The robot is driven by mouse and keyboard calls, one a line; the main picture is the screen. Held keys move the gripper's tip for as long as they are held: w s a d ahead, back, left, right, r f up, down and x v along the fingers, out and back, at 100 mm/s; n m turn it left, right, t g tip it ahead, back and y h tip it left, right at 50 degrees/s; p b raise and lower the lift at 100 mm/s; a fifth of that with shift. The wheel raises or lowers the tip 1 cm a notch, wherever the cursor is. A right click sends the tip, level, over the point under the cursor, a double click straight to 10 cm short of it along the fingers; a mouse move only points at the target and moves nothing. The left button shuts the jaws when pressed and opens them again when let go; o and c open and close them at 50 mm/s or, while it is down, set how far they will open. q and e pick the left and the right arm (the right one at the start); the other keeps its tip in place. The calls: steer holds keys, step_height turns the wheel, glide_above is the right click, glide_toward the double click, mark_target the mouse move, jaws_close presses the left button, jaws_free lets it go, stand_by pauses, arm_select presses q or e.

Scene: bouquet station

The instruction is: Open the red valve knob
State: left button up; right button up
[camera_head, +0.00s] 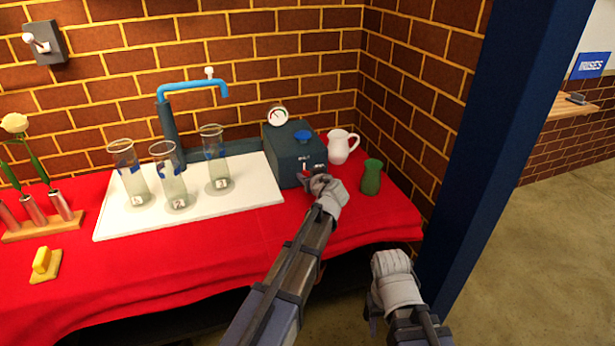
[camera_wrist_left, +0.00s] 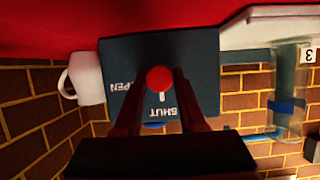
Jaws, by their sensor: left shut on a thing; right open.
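The red valve knob (camera_wrist_left: 159,79) sits on the front of a dark teal box (camera_head: 290,145) on the table. The box is upside down in the left wrist view, with SHUT and OPEN lettering; a white mark below the knob lies beside the word SHUT. My left gripper (camera_head: 312,182) is at the box front, shut on the knob; its two fingers (camera_wrist_left: 160,100) lie either side of it. In the head view the gripper hides most of the knob. My right gripper (camera_head: 375,318) is open and empty, low in front of the table.
A white pitcher (camera_head: 341,147) and a green vase (camera_head: 371,178) stand right of the box. A gauge (camera_head: 277,116) and a blue knob (camera_head: 303,137) are on top of it. Glass cylinders (camera_head: 219,160) stand left on a white tray (camera_head: 245,199) beneath a blue tap (camera_head: 190,88).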

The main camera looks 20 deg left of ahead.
arm_select(q)
jaws_close()
steer(key=shift+w+d+f+m+g+y+b, duration=0.1)
steer(key=shift+m+g+y+b, duration=0.1)
steer(key=shift+m+y, duration=0.3)
steer(key=shift+d+f+m+g+y+b, duration=0.1)
steer(key=shift+m+g+y+b, duration=0.15)
steer(key=shift+m, duration=0.35)
steer(key=m+y+b, duration=0.1)
steer(key=m+y, duration=0.1)
steer(key=m, duration=0.1)
steer(key=shift+f+g+b, duration=0.1)
steer(key=shift+g+b, duration=0.25)
steer(key=m+y+b, duration=0.2)
steer(key=m+b, duration=0.1)
steer(key=m, duration=0.1)
steer(key=shift+f, duration=0.2)
steer(key=shift+m+y+b, duration=1.05)
steer(key=shift+m+b, duration=0.7)
steer(key=shift+m, duration=0.25)
steer(key=shift+r, duration=0.1)
steer(key=shift+d, duration=0.1)
